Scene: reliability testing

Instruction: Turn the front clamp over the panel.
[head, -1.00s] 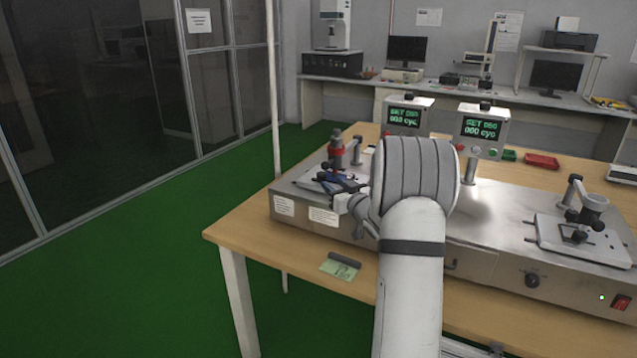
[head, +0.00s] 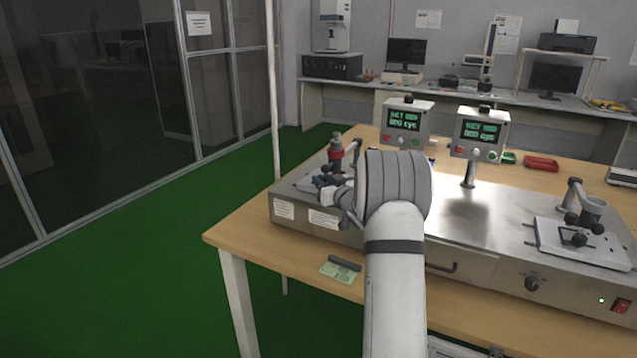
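The steel test machine (head: 480,225) stands on the wooden table. Its left station has a metal plate (head: 308,184) and a red and grey cylinder (head: 335,152) on a post. My gripper (head: 325,184) is at this left station, low over the plate, and looks dark and small. My white arm and grey wrist cover much of the station. The front clamp and the panel cannot be made out at the left station. I cannot see the fingers well enough to tell whether they are open. The right station (head: 580,242) shows a plate with dark knobs, apart from my arm.
Two display boxes, the left (head: 404,121) and the right (head: 480,134), stand behind the machine. A green card with a dark roll (head: 341,268) lies at the table's front edge. A red tray (head: 541,163) lies at the back.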

